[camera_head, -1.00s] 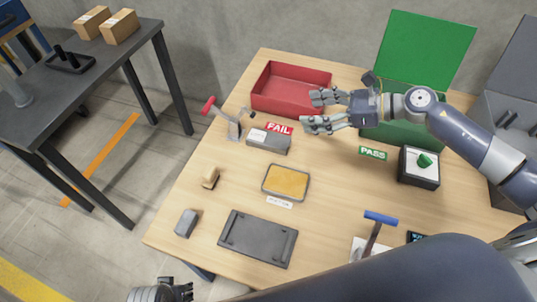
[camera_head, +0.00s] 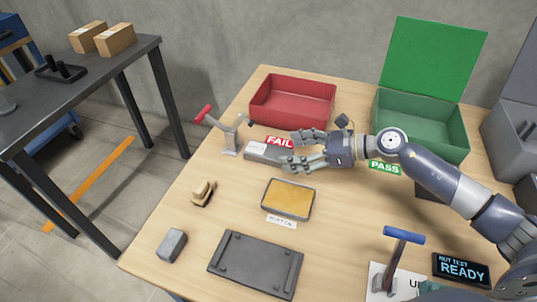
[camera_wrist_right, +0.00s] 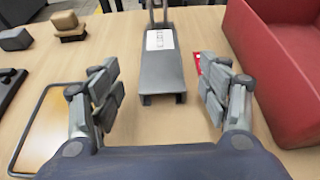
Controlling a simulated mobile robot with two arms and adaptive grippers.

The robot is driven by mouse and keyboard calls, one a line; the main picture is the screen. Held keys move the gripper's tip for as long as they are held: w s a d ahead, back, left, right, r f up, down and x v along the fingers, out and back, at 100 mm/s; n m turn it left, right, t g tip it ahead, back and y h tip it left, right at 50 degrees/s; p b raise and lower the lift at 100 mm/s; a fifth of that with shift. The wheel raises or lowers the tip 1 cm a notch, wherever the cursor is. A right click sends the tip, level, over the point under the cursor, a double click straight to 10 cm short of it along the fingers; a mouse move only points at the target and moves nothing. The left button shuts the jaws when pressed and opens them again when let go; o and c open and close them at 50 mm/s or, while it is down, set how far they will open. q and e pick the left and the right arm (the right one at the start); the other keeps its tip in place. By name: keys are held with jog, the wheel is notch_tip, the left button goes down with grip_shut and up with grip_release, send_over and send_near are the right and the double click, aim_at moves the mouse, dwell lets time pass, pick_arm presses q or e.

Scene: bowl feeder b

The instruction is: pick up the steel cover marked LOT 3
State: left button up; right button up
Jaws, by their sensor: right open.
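The steel cover (camera_head: 262,151) is a grey channel-like block with a white label on top. It lies on the table beside the red FAIL sign; the label's writing is too small to read. In the right wrist view the cover (camera_wrist_right: 160,70) lies straight ahead, with its near end between the spread fingers. My right gripper (camera_head: 289,151) is open and empty at the right end of the cover; its open fingers also show in the right wrist view (camera_wrist_right: 160,92). I cannot tell whether they touch the cover. My left gripper is out of view.
A red-handled toggle clamp (camera_head: 230,134) stands at the cover's left end. The red bin (camera_head: 292,116) is behind, and the FAIL sign (camera_head: 279,142) is close by. A yellow-topped tray (camera_head: 288,199) lies in front. The green PASS bin (camera_head: 420,125) is at the right.

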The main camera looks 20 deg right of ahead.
aim_at(270, 151)
jog(key=shift+x, duration=2.7)
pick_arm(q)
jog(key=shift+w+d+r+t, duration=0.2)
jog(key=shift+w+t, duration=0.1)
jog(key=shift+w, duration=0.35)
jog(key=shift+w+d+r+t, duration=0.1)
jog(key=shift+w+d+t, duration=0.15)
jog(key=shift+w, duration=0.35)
pick_arm(e)
jog(key=shift+w+d+r, duration=0.1)
jog(key=shift+w, duration=0.05)
jog(key=c, duration=1.4)
